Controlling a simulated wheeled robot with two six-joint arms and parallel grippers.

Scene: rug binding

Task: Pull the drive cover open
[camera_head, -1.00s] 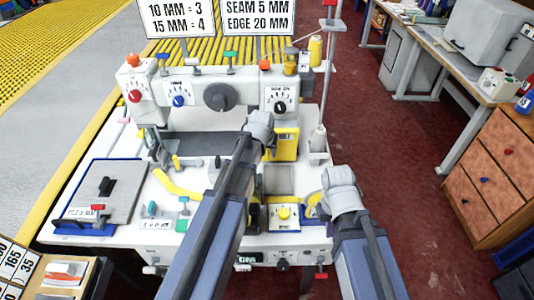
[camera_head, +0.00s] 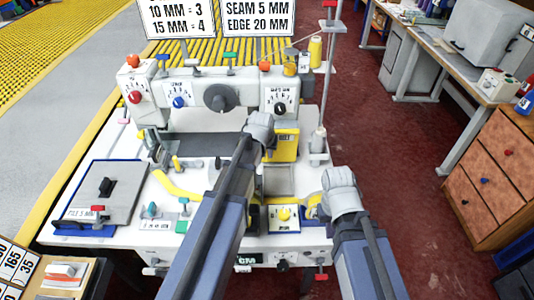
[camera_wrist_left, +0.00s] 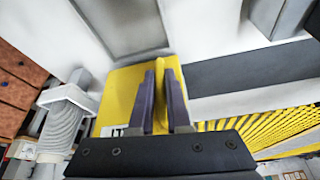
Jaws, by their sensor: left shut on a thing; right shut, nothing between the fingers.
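The yellow drive cover (camera_head: 287,149), with a dark "BELT" label, is on the right part of the white sewing machine. In the left wrist view the yellow cover (camera_wrist_left: 118,95) has a raised yellow ridge between the purple fingers. My left gripper (camera_head: 259,128) is at the cover's left side; its fingers (camera_wrist_left: 164,98) are shut on that ridge. My right gripper (camera_head: 337,190) is shut and empty over the table's front right, apart from the cover. Its fingertips are hard to make out.
The machine head with knobs (camera_head: 219,97) rises just behind the left gripper. A thread stand pole (camera_head: 328,75) and a white cone (camera_head: 318,138) stand right of the cover. A grey plate (camera_head: 278,180) lies in front. Red floor is clear further right.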

